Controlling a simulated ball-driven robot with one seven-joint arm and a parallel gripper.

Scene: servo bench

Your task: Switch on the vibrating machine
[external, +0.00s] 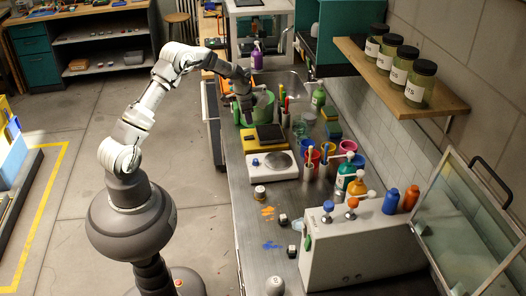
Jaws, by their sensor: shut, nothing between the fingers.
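My arm reaches over the bench, and my gripper (248,118) points down just in front of or over the green bowl (265,106). Its fingers are small and dark here, and they are shut with nothing between them. A yellow device with a dark flat top plate (270,133) sits on the bench just nearer the camera than the gripper. A white device with a round grey plate (279,160) and a blue knob (256,162) stands nearer still. I cannot tell for sure which of these is the vibrating machine. The gripper appears apart from both.
Colored cups (313,157) with tools and bottles (345,172) crowd the bench's right side. A grey box with colored knobs (350,250) stands in front. Small dark-and-white blocks (283,218) lie by paint smears. A jar shelf (400,80) overhangs the right.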

